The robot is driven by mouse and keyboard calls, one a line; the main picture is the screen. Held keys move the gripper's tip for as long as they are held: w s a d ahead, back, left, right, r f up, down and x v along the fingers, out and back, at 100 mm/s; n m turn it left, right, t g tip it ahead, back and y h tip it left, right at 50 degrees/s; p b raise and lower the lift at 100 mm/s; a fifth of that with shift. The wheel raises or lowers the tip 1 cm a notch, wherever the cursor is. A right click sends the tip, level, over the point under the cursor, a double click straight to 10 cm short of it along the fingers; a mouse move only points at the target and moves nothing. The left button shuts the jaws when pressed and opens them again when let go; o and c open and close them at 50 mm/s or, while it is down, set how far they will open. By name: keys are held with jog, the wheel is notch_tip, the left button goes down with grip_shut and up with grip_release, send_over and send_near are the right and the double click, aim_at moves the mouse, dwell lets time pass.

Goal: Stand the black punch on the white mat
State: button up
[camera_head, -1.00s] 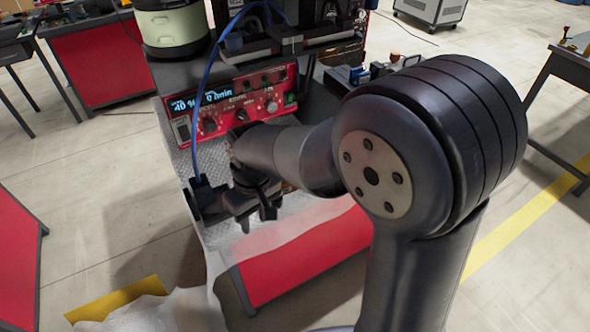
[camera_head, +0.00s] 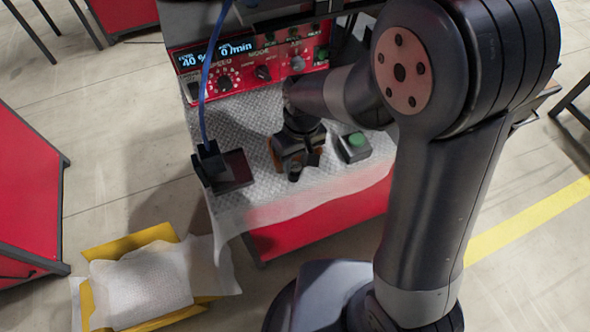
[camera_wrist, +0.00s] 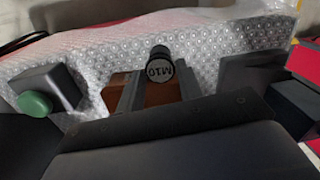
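The black punch (camera_wrist: 160,54) shows in the wrist view, with a round end face marked M10 toward the camera. My gripper (camera_wrist: 162,82) has its two fingers on either side of it. The finger edges lie very close to the punch, and I cannot tell whether they touch it. A brown block (camera_wrist: 117,92) is behind and below the fingers. In the head view my gripper (camera_head: 296,168) is low over the bench, and the punch cannot be made out clearly there. The white bubble-textured mat (camera_head: 238,110) covers the bench top and hangs over its front edge.
A box with a green button (camera_head: 355,148) stands right of my gripper. A dark square plate with a black block (camera_head: 232,172) and blue cable is at the left. A red control panel (camera_head: 250,62) stands behind. A yellow crate (camera_head: 150,240) with white wrap is on the floor.

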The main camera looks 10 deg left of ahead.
aim_at(295, 166)
notch_tip(295, 166, down, 4)
jog(key=shift+s+a+f, duration=0.1)
jog(key=shift+a+f, duration=0.05)
grip_shut()
dwell(0.4)
